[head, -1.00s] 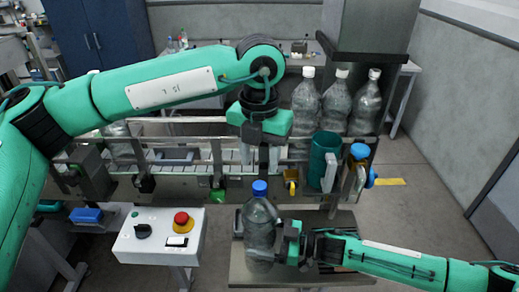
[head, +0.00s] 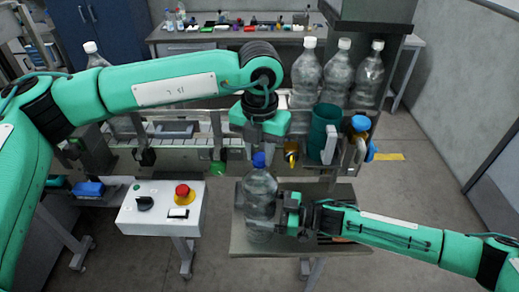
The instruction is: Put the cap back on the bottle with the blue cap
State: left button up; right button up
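The clear bottle (head: 260,192) stands upright on a small metal table (head: 345,248) in front of the conveyor. Its blue cap (head: 259,160) sits at the top of the neck; I cannot tell how firmly it is seated. My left gripper (head: 260,152) points down directly over the cap. Its fingers look apart, with the tips just above or beside the cap. My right gripper (head: 279,215) comes in from the right and is closed against the bottle's middle; its far finger is hidden behind the bottle.
A control box (head: 160,210) with a red emergency button (head: 182,191) stands at left. Several white-capped bottles (head: 340,75) stand behind the conveyor (head: 190,160). A green cylinder (head: 325,130) and another blue-topped item (head: 360,124) are right of the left gripper.

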pick_arm(q)
grip_shut()
jog(key=m, duration=1.1)
jog(key=shift+m, duration=0.3)
jog(key=o, duration=1)
grip_release()
jog(key=shift+c, duration=0.2)
jog(key=shift+r, duration=2.25)
jog(key=shift+c, duration=0.4)
